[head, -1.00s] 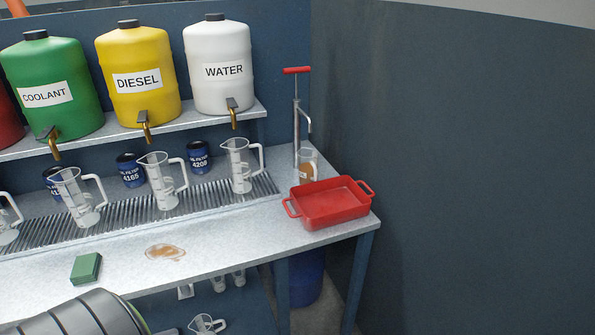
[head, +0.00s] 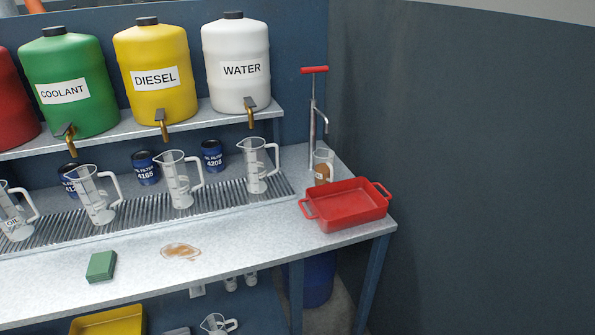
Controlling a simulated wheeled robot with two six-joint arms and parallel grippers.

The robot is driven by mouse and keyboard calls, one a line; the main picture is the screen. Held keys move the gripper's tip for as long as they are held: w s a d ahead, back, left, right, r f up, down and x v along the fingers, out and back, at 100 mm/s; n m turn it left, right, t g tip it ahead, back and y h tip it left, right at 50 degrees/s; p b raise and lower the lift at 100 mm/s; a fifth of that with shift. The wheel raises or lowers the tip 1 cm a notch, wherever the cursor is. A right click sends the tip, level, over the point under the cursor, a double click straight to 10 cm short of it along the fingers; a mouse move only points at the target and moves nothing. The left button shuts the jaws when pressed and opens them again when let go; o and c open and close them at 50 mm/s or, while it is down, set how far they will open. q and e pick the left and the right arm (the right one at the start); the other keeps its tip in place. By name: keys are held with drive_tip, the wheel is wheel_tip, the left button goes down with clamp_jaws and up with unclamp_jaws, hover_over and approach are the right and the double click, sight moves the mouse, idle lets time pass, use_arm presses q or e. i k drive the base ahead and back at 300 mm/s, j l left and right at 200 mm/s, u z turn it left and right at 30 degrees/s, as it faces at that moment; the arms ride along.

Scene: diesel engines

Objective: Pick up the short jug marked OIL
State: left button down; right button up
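A clear jug with a label reading OIL (head: 14,225) stands at the left edge of the head view on the ribbed drain grate, partly cut off by the frame. Several similar clear jugs with handles stand to its right, among them the one under the WATER tap (head: 256,170). A shorter clear vessel with brown liquid (head: 322,168) stands under the hand pump at the right; any label on it is too small to read. Neither of my grippers shows.
A red tray (head: 347,207) sits at the bench's right end. A green block (head: 101,267) and a brown spill (head: 180,251) lie on the open bench front (head: 225,240). A yellow tray (head: 107,321) and a tipped jug (head: 216,324) are below. A dark wall rises at right.

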sight(326, 171)
drive_tip(key=i+l+z, duration=0.15)
drive_tip(key=z, duration=0.25)
drive_tip(key=i+l+z, duration=0.2)
drive_tip(key=l+z, duration=0.25)
drive_tip(key=i+z, duration=0.2)
drive_tip(key=z, duration=0.2)
